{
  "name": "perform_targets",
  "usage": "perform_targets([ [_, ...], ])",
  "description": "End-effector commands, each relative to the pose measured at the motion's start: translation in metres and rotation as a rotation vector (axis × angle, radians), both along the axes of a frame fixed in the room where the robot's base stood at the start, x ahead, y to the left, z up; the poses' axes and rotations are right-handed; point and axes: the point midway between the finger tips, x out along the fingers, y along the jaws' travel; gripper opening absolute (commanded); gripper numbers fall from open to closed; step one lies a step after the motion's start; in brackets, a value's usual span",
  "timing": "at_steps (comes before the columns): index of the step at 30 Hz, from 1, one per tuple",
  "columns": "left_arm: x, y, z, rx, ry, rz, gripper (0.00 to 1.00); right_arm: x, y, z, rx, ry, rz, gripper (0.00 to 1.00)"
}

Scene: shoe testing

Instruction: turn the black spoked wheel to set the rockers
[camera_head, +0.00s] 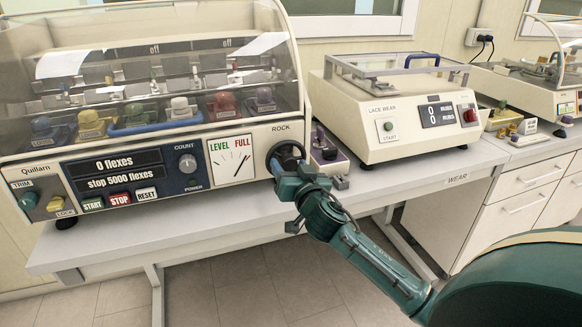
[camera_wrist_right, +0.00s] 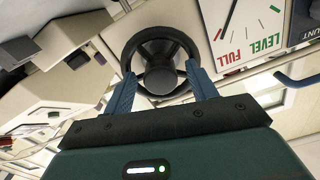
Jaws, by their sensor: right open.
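The black spoked wheel (camera_head: 288,150) is on the machine's front panel, under the ROCK label. In the right wrist view the wheel (camera_wrist_right: 160,72) faces me with its round hub in the middle. My right gripper (camera_head: 284,172) is at the wheel. In the right wrist view the gripper (camera_wrist_right: 161,74) is open, with one finger on each side of the hub, overlapping the lower rim. I cannot tell whether the fingers touch it. The LEVEL/FULL gauge (camera_head: 231,159) is left of the wheel. The rockers under the clear cover are partly hidden. My left gripper is not in view.
The flex machine's control panel (camera_head: 120,177) has buttons and a COUNT knob (camera_head: 187,163). A small block-shaped stand (camera_head: 328,152) sits close to the wheel's right. The lace wear machine (camera_head: 400,118) stands further right. The bench front (camera_head: 200,215) is clear.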

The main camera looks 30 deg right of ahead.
Motion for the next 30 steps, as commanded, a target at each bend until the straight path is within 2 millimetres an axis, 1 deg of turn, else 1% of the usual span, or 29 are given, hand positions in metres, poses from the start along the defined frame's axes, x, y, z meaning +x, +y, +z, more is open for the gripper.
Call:
perform_targets([
  [2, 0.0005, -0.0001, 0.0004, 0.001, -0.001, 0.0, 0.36, -0.0002, 0.0, 0.0001, 0.0, 0.0, 0.0, 0.57],
  [18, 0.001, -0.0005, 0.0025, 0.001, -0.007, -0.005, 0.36, -0.0004, 0.0, 0.0001, 0.0, 0.0, 0.0, 0.14],
  [19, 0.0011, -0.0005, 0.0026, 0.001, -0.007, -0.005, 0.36, -0.0004, 0.0, 0.0, 0.0, 0.0, 0.0, 0.13],
  [26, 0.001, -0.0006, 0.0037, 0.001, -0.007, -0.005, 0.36, -0.0004, 0.0, 0.0003, -0.02, 0.005, 0.0, 0.13],
  [30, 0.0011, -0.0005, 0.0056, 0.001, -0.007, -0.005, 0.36, -0.0005, -0.0002, 0.0008, -0.072, 0.016, 0.0, 0.13],
])
